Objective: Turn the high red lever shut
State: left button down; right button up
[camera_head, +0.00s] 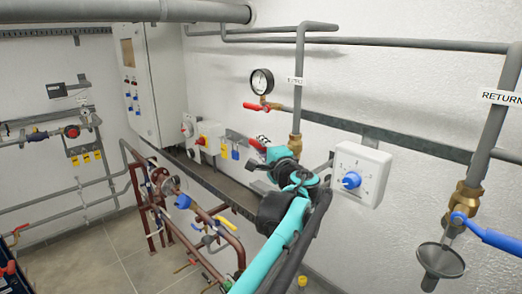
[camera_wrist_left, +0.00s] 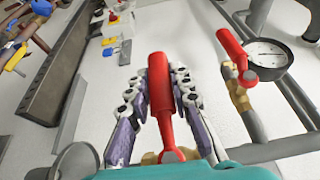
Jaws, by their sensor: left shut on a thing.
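A red lever (camera_wrist_left: 161,105) runs between the two fingers of my left gripper (camera_wrist_left: 165,78) in the left wrist view, and the gripper is shut on it. A bit of brass shows at the lever's base. In the head view my left gripper (camera_head: 264,147) is at the lever, beside the brass valve (camera_head: 295,146) on a grey vertical pipe. Only the lever's red end (camera_head: 256,144) shows there; the gripper and arm hide the rest. A second red lever (camera_head: 254,106) sits under the pressure gauge (camera_head: 262,82), apart from the gripper. My right gripper is not in view.
A white box with a blue knob (camera_head: 351,180) is right of my left arm. A blue-handled valve (camera_head: 468,222) and funnel (camera_head: 440,262) are at right. Brown pipework (camera_head: 165,215) stands lower left.

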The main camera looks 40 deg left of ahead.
pick_arm(q)
jog(key=shift+r, duration=0.1)
jog(key=c, duration=1.3)
grip_release()
jog(key=shift+c, duration=0.2)
jog(key=v, duration=1.2)
jog(key=shift+s, duration=0.1)
